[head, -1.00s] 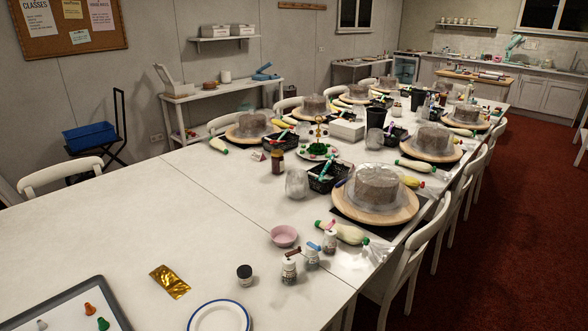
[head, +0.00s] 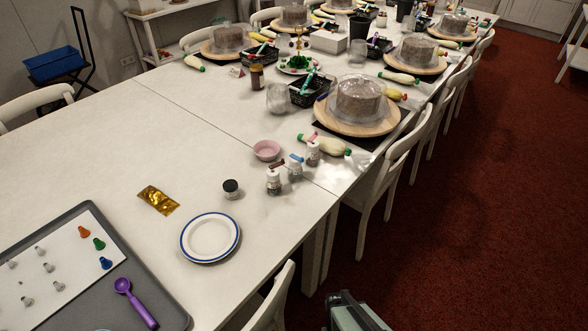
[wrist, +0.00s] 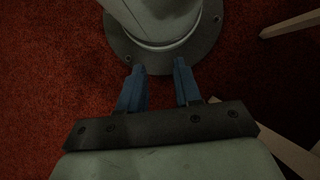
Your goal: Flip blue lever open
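Three small shaker jars stand close together near the table's right edge in the head view. The middle jar (head: 295,171) has a blue lever (head: 296,159) on its top. The near-left jar (head: 273,183) has a dark red-brown lever, and the far-right jar (head: 313,155) has a red one. The blue lever is too small to tell its exact position. My gripper (wrist: 159,66) shows in the wrist view with its two blue fingers apart and nothing between them. It is over the red floor beside my base, away from the jars.
A pink bowl (head: 267,150), a dark-lidded jar (head: 231,189) and a blue-rimmed plate (head: 210,237) are near the jars. A piping bag (head: 326,145) lies just behind them. White chairs (head: 381,177) line the table's right side. The table's left middle is clear.

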